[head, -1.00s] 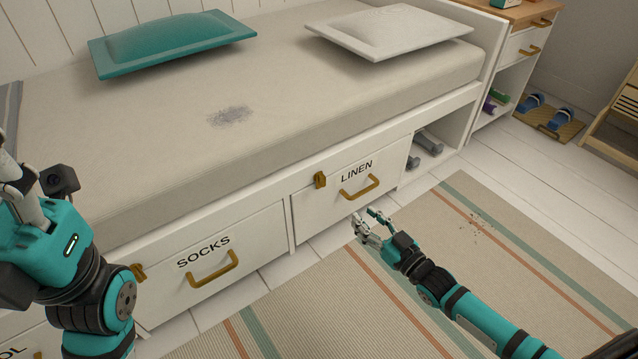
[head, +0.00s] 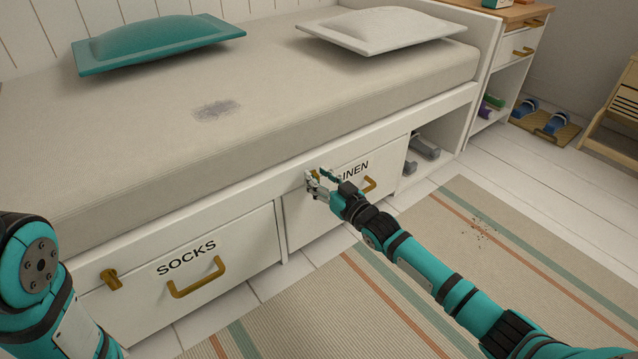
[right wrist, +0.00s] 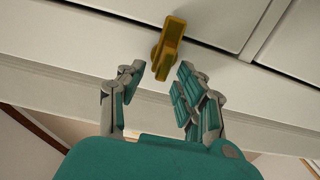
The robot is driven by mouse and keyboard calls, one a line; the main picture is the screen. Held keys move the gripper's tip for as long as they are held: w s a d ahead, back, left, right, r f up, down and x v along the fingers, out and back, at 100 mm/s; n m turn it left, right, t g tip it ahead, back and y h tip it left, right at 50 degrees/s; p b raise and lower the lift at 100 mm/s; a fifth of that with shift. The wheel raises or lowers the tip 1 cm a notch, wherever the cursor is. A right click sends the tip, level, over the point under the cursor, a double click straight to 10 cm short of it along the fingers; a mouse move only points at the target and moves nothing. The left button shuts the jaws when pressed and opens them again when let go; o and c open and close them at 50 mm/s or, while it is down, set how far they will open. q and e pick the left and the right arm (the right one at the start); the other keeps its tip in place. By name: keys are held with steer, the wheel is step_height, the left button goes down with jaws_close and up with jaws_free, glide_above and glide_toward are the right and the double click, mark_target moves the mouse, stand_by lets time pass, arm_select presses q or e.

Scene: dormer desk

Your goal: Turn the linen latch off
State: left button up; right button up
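The linen drawer (head: 302,215) is shut in the bed base, its label and handle partly covered by my right arm. Its gold latch shows clearly in the right wrist view (right wrist: 168,47), just beyond the fingertips and roughly between them. In the head view the latch is mostly hidden by my right gripper (head: 319,176). The right gripper also shows in the right wrist view (right wrist: 157,76); its fingers are apart with nothing held, and I cannot tell if either touches the latch. Of my left arm only a link shows at the lower left; its gripper is out of view.
The socks drawer (head: 232,268) is left of the linen drawer, with its own gold latch (head: 111,279) and handle (head: 196,282). Grey dumbbells (head: 424,147) lie in the open cubby to the right. A striped rug (head: 450,240) covers the floor in front.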

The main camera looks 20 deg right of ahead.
steer(key=shift+w, duration=0.1)
steer(key=shift+c, duration=0.4)
jaws_close()
